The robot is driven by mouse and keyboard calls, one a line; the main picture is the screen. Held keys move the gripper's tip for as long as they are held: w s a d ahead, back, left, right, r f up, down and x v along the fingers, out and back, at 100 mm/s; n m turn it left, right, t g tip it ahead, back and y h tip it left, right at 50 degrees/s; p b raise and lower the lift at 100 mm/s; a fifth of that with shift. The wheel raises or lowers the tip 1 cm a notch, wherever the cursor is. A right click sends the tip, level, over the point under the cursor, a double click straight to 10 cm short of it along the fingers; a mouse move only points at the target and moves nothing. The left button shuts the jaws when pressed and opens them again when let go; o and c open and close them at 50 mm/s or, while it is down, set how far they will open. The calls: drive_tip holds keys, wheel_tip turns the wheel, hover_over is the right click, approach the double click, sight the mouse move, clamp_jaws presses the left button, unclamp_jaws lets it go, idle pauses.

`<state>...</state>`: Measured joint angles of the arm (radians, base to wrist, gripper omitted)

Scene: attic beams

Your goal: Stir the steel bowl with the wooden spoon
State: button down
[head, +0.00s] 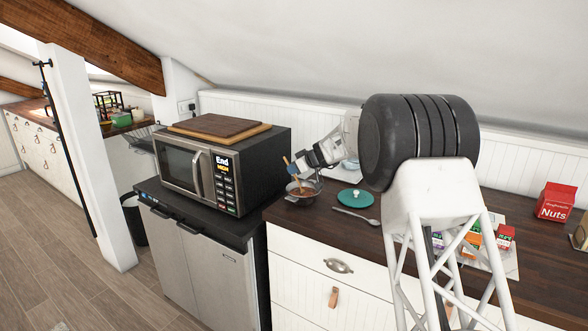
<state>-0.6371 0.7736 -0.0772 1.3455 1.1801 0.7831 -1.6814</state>
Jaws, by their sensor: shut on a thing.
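The steel bowl (294,199), small and with brownish contents, stands on the dark wooden counter just right of the microwave. The wooden spoon (287,162) slants up from the bowl, its lower part inside and its handle leaning to the left. My gripper (294,168) is above the bowl, shut on the wooden spoon's handle. The fingertips are small in this view, and the exact grip is hard to make out.
A black microwave (178,170) with cutting boards on top stands close left of the bowl. A teal lid (349,198) and a metal spoon (357,216) lie to the right. A red Nuts box (555,202) and several small boxes stand farther right.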

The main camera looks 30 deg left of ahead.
drive_tip(key=shift+f, duration=0.35)
idle(0.4)
drive_tip(key=shift+d+r, duration=0.1)
idle(0.7)
